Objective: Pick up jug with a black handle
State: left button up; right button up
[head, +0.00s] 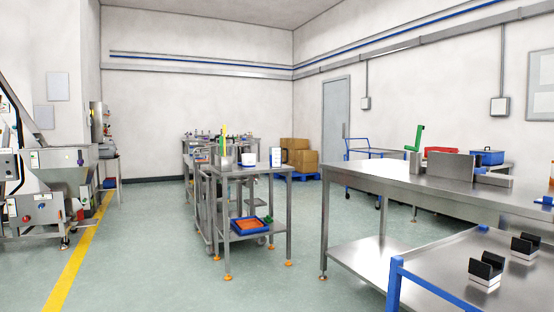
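A small pale upright item (276,157) with a dark strip on its right side stands on the middle steel table (262,172), near its right end. It may be the jug with a black handle, but it is too small to be sure. A white tub (250,158) stands to its left on the same tabletop. Neither of my grippers is in view.
A steel workbench (385,180) fills the right, with a blue-framed cart (440,275) in front of it holding black-and-white blocks. Machinery (62,180) stands at left. Green floor (150,260) is open between. Cardboard boxes (300,155) sit at the back.

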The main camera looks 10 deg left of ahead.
aim_at(275, 151)
jog(key=i+j+u, duration=0.2)
jog(key=i+u, duration=0.2)
jog(key=i, duration=0.15)
jog(key=i+j+u, duration=0.2)
jog(key=i, duration=0.4)
jog(key=i+u, duration=0.2)
jog(key=i, duration=0.35)
jog(key=i+l+z, duration=0.1)
jog(key=i+z, duration=0.3)
jog(key=i, duration=0.3)
jog(key=i+j+z, duration=0.15)
jog(key=i+z, duration=0.3)
jog(key=i, duration=0.25)
jog(key=i+l+u, duration=0.15)
jog(key=i, duration=0.25)
jog(key=i+l+u, duration=0.15)
jog(key=i, duration=0.25)
jog(key=i+l+u, duration=0.15)
jog(key=i+l, duration=0.15)
jog(key=i, duration=0.1)
